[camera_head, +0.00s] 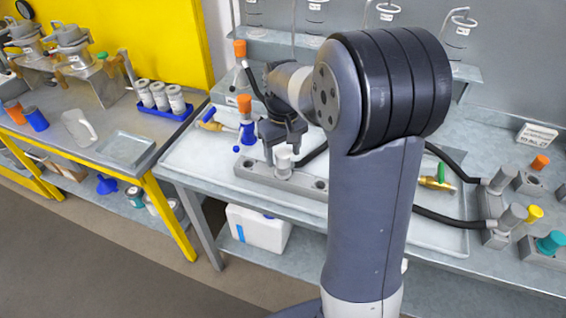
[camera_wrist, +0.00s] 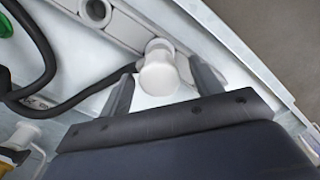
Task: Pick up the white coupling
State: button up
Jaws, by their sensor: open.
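The white coupling (camera_head: 284,158) stands upright at the grey holder bar (camera_head: 255,173) on the bench. In the wrist view the coupling (camera_wrist: 158,75) shows as a pale round cap with a narrower neck, between my fingers. My gripper (camera_head: 281,142) is open over it, with one finger on each side. In the wrist view gaps show between the coupling and both fingers of my gripper (camera_wrist: 161,68). I cannot tell how far down the fingers reach beside it. The coupling's lower end is hidden.
A black hose (camera_wrist: 72,92) runs close to the coupling.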

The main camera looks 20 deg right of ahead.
jog(key=shift+f, duration=0.9)
jog(key=shift+c, duration=0.2)
jog(key=c, duration=1.2)
jog(key=shift+o, duration=0.2)
notch_tip(320, 180, up, 10)
jog(key=shift+r, duration=0.1)
jog(key=shift+s, duration=0.1)
